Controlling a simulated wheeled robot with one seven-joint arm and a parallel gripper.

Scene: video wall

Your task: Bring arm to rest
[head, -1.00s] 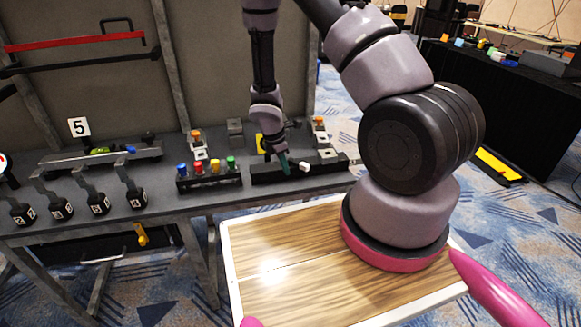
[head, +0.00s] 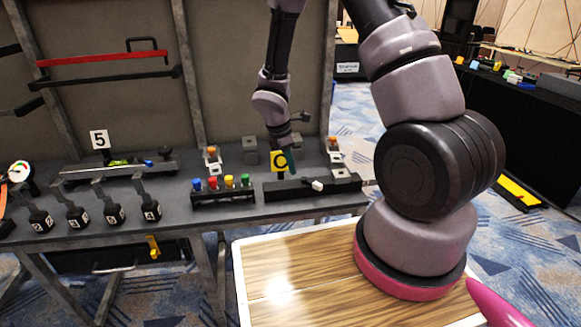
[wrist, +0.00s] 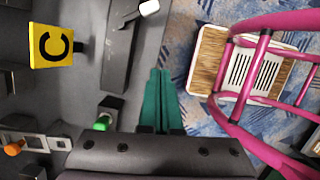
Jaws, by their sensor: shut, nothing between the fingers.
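My gripper (head: 289,158) hangs from my arm above the back of the grey workbench (head: 110,235), close to the yellow C sign (head: 279,161). In the wrist view its green fingers (wrist: 160,98) lie together, shut and empty. They point over the bench's front edge, with carpet beyond. In the head view the fingers are small and partly blend with the sign behind them. My arm rises from a round pink-rimmed base on a wood-topped platform (head: 275,290).
A black block with a white-knobbed lever (head: 317,185) and a rack of coloured knobs (head: 223,186) stand below my gripper. Orange-topped switches (head: 212,153) stand nearby. Several numbered levers (head: 113,213) line the left. Carpet (head: 345,105) is clear at the right.

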